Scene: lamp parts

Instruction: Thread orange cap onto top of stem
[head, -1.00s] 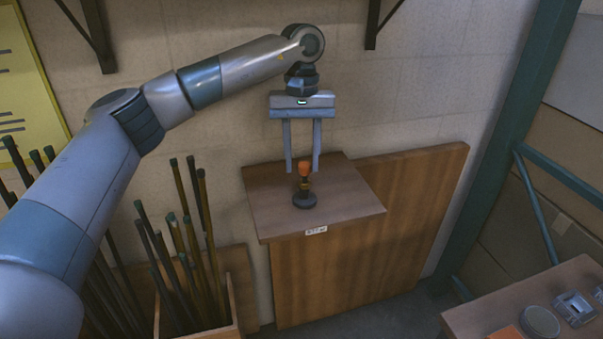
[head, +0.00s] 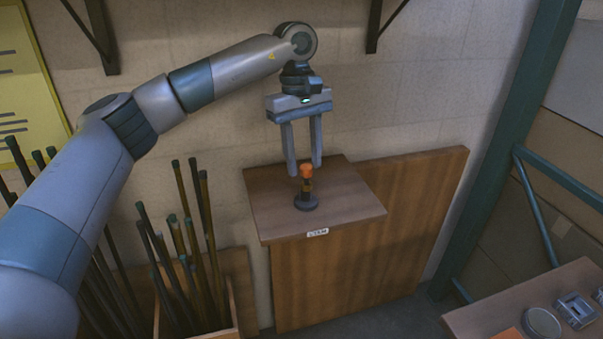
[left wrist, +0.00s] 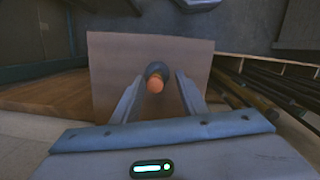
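The orange cap (head: 306,171) sits on top of the short dark stem (head: 307,186), whose round dark base (head: 306,202) stands upright on the small wooden table. Whether the cap is fully threaded cannot be told. My left gripper (head: 305,170) points down with its fingers apart. In the head view its fingertips are either side of and slightly behind the cap. In the left wrist view the cap (left wrist: 155,85) lies between and just beyond the open fingers (left wrist: 156,78), with a gap on each side. My right gripper is not in view.
The wooden tabletop (head: 345,207) is otherwise clear, with a white label on its front edge. A box of dark rods (head: 200,270) stands at left. A second table (head: 490,318) with metal parts is at lower right. A wall is behind.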

